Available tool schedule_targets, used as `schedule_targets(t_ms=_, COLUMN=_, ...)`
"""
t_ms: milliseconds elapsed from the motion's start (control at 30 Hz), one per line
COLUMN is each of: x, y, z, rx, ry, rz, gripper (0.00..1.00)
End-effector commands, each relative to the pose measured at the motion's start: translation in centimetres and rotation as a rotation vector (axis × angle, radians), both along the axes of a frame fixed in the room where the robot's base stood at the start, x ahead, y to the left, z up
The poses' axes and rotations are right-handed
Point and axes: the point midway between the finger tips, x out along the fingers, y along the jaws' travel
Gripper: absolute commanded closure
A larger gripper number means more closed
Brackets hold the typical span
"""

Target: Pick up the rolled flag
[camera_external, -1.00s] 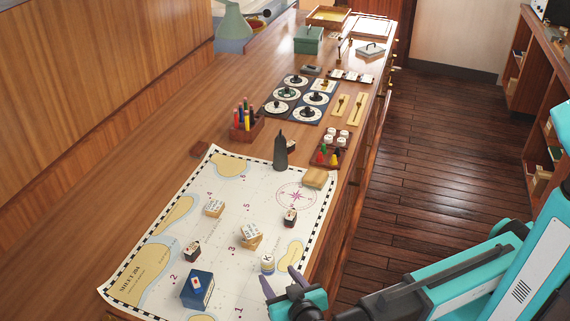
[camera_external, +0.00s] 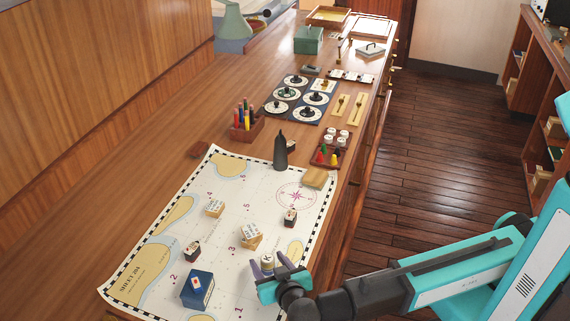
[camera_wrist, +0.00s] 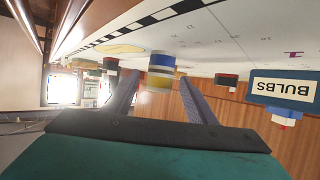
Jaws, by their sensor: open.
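In the upside-down wrist view the roll (camera_wrist: 161,70) shows blue, yellow and white bands. My gripper (camera_external: 270,265) is open, with its grey fingers on either side of the roll in the external view. In the wrist view the roll appears between the fingertips (camera_wrist: 160,78), with gaps visible on both sides. Contact cannot be seen. The lower part of the roll is partly hidden by the gripper in the external view.
A blue box (camera_external: 197,290) stands left of my gripper; the wrist view shows a box labelled BULBS (camera_wrist: 284,88). Cream blocks (camera_external: 251,235) and dark blocks (camera_external: 192,251) stand nearby. A dark upright bottle-like object (camera_external: 280,150) stands at the chart's far edge.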

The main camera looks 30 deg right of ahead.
Motion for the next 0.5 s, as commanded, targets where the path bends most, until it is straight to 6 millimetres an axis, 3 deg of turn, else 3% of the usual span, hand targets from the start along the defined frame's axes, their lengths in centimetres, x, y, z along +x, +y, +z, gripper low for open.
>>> schedule_targets(t_ms=267, x=0.1, y=0.0, z=0.0, rx=0.0, ry=0.0, rz=0.0, gripper=0.49)
schedule_targets(t_ms=500, x=1.6, y=-0.2, z=-0.5, rx=-0.002, ry=0.0, rz=-0.001, gripper=0.49)
